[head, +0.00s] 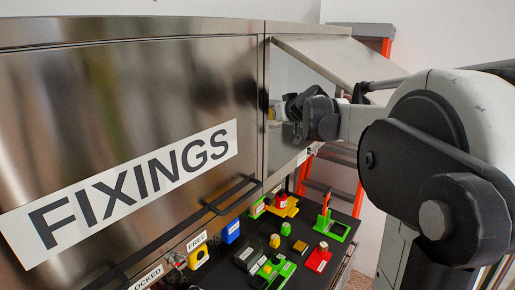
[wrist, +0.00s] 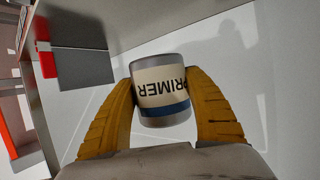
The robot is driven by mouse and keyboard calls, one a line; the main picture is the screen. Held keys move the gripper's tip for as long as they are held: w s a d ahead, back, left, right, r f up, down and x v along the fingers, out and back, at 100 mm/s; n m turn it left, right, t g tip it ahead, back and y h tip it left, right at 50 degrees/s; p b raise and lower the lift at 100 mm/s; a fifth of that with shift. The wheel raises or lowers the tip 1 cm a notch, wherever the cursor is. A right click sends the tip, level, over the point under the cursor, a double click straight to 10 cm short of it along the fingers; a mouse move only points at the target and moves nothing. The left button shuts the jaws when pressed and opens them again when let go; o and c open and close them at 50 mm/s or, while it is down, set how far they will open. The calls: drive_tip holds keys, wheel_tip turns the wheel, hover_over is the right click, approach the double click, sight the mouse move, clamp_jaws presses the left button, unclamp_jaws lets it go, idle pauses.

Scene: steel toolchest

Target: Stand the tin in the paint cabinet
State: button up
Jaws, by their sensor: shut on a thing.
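The tin (wrist: 161,92), grey with a cream and blue label reading PRIMER, is between the yellow fingers of my gripper (wrist: 162,100) in the wrist view. Its lettering is upside down in that picture. In the head view my gripper (head: 274,112) reaches into the open cabinet compartment (head: 288,75) right of the FIXINGS door. The tin cannot be made out there, and the frame edge partly hides the fingers. Pale cabinet walls surround the tin in the wrist view. I cannot tell whether the tin touches a surface.
The shut FIXINGS door (head: 130,140) is at the left. A raised steel flap (head: 335,60) hangs over my arm. Below, a black worktop (head: 305,235) carries several coloured lock and block pieces. An orange ladder (head: 360,200) stands behind at the right.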

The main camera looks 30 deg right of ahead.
sight(270, 151)
drive_tip(key=shift+w+a, duration=0.1)
wheel_tip(270, 151, down, 10)
drive_tip(key=shift+r, duration=0.2)
idle(0.3)
drive_tip(key=o, duration=1.4)
drive_tip(key=shift+f, duration=0.1)
drive_tip(key=shift+r, duration=0.25)
drive_tip(key=v, duration=1.2)
